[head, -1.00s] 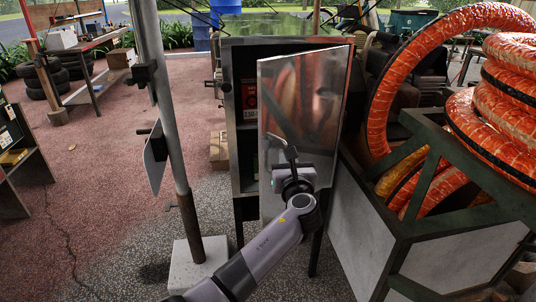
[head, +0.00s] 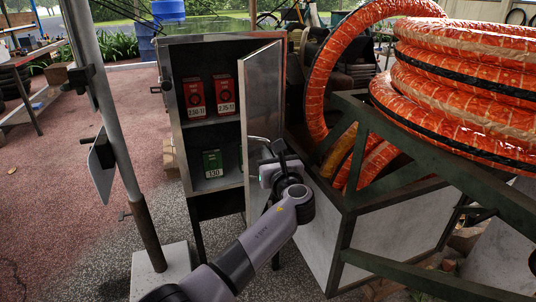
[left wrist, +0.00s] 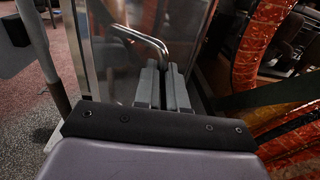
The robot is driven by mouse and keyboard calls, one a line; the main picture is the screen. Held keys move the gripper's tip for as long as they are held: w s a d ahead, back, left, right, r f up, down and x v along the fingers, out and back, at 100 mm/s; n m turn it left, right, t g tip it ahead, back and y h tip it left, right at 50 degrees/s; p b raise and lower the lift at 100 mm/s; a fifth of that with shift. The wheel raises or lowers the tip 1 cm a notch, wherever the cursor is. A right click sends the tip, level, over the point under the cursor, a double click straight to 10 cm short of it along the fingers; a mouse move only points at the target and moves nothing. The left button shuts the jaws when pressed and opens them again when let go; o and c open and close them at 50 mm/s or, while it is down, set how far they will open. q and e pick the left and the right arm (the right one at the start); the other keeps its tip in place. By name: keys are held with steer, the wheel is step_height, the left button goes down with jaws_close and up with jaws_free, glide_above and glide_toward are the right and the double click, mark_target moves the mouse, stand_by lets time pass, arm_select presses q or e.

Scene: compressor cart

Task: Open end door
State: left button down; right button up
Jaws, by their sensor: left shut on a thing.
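The end door (head: 261,103) is a shiny metal panel on the right side of a metal cabinet (head: 177,72). It stands well open, seen at a steep angle. My left gripper (head: 268,155) is at the door's outer face, shut on its curved metal handle (head: 258,139). In the left wrist view the handle (left wrist: 140,36) runs into the closed fingers (left wrist: 163,85), with the door (left wrist: 125,70) behind. Inside the cabinet, red boxes (head: 194,98) stand on the upper shelf and a green box (head: 213,163) stands below. My right gripper is not in view.
A dark-framed bin (head: 345,225) with orange hose coils (head: 465,85) stands close to the right of the door and my left arm. A grey post (head: 118,150) on a concrete block (head: 160,272) stands left of the cabinet. Gravel floor lies between.

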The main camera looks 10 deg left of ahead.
arm_select(q)
steer(key=shift+w+a+r, duration=0.1)
steer(key=shift+w+r, duration=0.05)
steer(key=shift+r, duration=0.1)
steer(key=c, duration=1.2)
jaws_free()
steer(key=shift+w+f, duration=0.1)
steer(key=shift+f, duration=0.1)
steer(key=shift+p+v, duration=0.7)
steer(key=shift+v, duration=2.95)
